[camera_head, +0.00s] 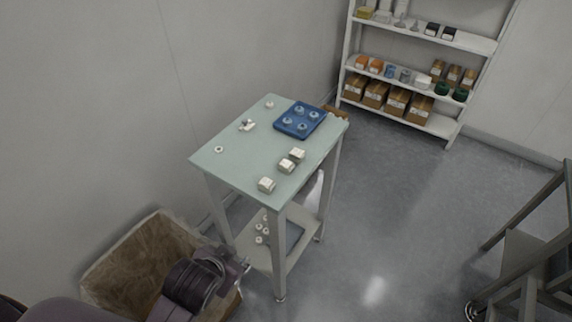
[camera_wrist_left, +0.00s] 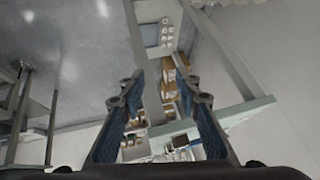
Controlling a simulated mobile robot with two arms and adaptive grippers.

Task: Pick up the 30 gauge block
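Three small white blocks stand in a row near the front right edge of the green-topped table (camera_head: 215,165): a near block (camera_head: 266,185), a middle block (camera_head: 286,166) and a far block (camera_head: 297,154). Their markings are too small to read, so I cannot tell which is the 30 gauge block. My left gripper (camera_head: 238,268) is low in front of the table, below its top and well apart from the blocks. In the left wrist view, my left gripper (camera_wrist_left: 162,92) has its two fingers spread with nothing between them. My right gripper is not in view.
A blue tray (camera_head: 278,124) with several round white parts lies at the table's back. Small white parts lie at its left. A cardboard box (camera_head: 105,262) stands at lower left. A shelf rack (camera_head: 425,122) holds boxes. A dark frame (camera_head: 530,245) stands right; the floor between is clear.

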